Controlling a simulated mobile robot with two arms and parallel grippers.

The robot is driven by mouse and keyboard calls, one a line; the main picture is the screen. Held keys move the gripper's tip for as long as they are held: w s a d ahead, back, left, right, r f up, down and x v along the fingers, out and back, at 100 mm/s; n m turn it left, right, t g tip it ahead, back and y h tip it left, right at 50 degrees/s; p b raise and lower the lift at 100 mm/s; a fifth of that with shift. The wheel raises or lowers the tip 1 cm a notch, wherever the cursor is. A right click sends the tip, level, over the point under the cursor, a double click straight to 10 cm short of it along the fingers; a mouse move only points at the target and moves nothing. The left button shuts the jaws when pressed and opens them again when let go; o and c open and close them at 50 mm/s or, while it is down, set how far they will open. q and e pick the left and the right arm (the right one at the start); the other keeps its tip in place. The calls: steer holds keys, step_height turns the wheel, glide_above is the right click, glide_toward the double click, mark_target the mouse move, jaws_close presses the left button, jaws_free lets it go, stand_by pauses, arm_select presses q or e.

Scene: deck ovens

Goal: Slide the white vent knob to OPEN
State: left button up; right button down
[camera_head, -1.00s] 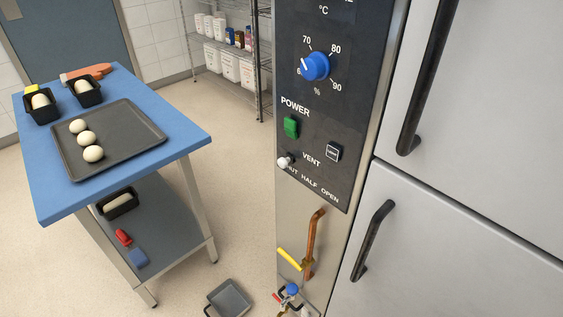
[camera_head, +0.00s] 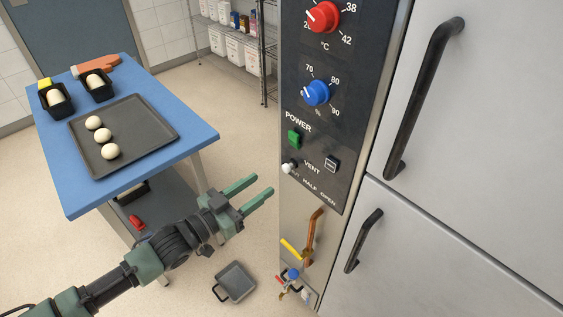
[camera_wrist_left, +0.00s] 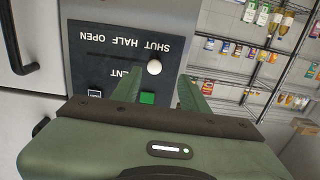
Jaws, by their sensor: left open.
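The white vent knob (camera_head: 289,168) is on the dark control panel (camera_head: 345,110), at the left end of its slide, by the SHUT label. It also shows in the left wrist view (camera_wrist_left: 154,67), where the panel appears upside down and the knob lies beyond my fingertips. My left gripper (camera_head: 257,190) is open and empty, to the left of and below the knob, apart from it. In the left wrist view its two fingers (camera_wrist_left: 160,88) point toward the panel. My right gripper is not in view.
A green power switch (camera_head: 294,139), blue dial (camera_head: 317,92) and red dial (camera_head: 323,17) sit above the knob. A copper pipe with a yellow valve handle (camera_head: 292,249) is below. A blue table (camera_head: 190,140) stands at left; a grey pan (camera_head: 236,282) is on the floor.

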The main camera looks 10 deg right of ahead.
mark_target(284, 169)
arm_select(q)
steer(key=x, duration=0.2)
steer(key=p+x, duration=0.1)
steer(key=x, duration=0.2)
steer(key=r+x, duration=0.1)
steer(key=x, duration=0.1)
steer(key=shift+s+d+p, duration=0.1)
steer(key=shift+d+p, duration=0.25)
steer(key=shift+d, duration=0.25)
jaws_close()
stand_by(0.9)
